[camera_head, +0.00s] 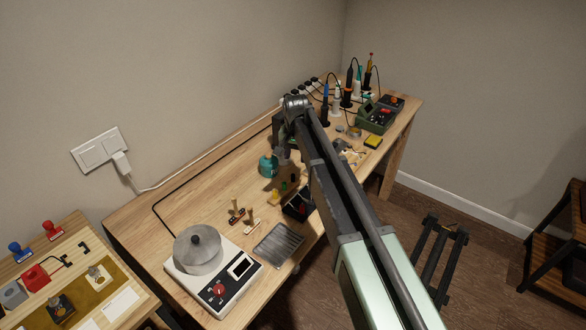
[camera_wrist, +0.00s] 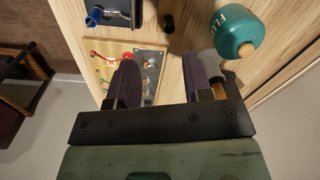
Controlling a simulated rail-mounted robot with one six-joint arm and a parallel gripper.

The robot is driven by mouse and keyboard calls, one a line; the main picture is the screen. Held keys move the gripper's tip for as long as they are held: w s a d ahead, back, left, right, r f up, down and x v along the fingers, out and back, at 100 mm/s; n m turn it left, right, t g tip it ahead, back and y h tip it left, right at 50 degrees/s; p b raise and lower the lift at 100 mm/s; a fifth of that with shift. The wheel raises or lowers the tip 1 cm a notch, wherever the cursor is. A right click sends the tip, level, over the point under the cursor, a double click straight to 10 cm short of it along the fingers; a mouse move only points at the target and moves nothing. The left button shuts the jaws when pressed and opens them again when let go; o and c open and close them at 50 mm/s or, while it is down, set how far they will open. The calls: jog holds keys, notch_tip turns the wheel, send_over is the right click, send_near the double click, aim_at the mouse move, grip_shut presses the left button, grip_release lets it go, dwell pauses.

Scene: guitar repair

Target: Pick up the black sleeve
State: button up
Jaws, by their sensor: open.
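In the wrist view my gripper (camera_wrist: 160,68) is open, with its two dark fingers apart and nothing seen held between them.
A teal flux bottle (camera_wrist: 237,33) stands close to the right finger. A board with small parts (camera_wrist: 150,68) lies beyond the fingers. A black tray (camera_wrist: 118,12) is at the top left. In the head view, a hot plate with a pot (camera_head: 198,250) stands at the near left.

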aim_at(293, 177)
jog(key=f+b, duration=0.4)
jog(key=w+a+f+b, duration=0.1)
jog(key=f+b, duration=0.1)
jog(key=shift+f, duration=0.1)
jog(key=f+b, duration=0.5)
jog(key=shift+w+f, duration=0.1)
jog(key=shift+w, duration=0.1)
jog(key=shift+r, duration=0.25)
jog(key=c, duration=0.7)
